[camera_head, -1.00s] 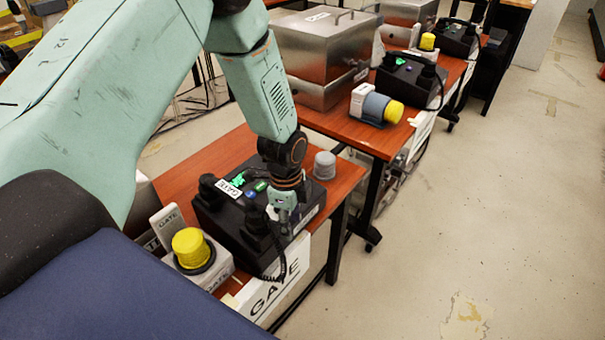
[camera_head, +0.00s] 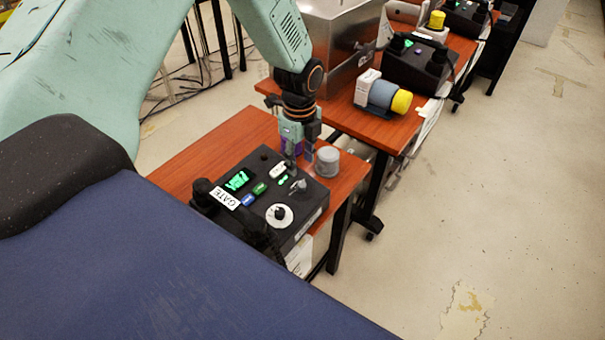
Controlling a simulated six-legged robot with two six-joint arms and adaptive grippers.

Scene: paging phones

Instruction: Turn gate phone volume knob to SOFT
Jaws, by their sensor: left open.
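The gate phone (camera_head: 254,211) is a black box on the wooden table, with a white GATE label (camera_head: 224,199) and a lit green display (camera_head: 237,180). A black knob on a round white dial (camera_head: 279,214) sits on its top near the front right. Its markings and setting are too small to read. A small grey lever-like part (camera_head: 298,187) stands behind the dial. My left gripper (camera_head: 300,168) is open, pointing down over the phone's back right part, behind the dial and apart from it. Its fingertips are close to the grey part; contact cannot be told. My right gripper is out of view.
A grey cylinder (camera_head: 327,161) stands close right of my left gripper. Blue (camera_head: 248,201) and green (camera_head: 260,189) buttons sit on the phone. A second table (camera_head: 396,132) behind holds another phone (camera_head: 417,70) and a yellow-ended cylinder (camera_head: 385,97). Open floor lies to the right.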

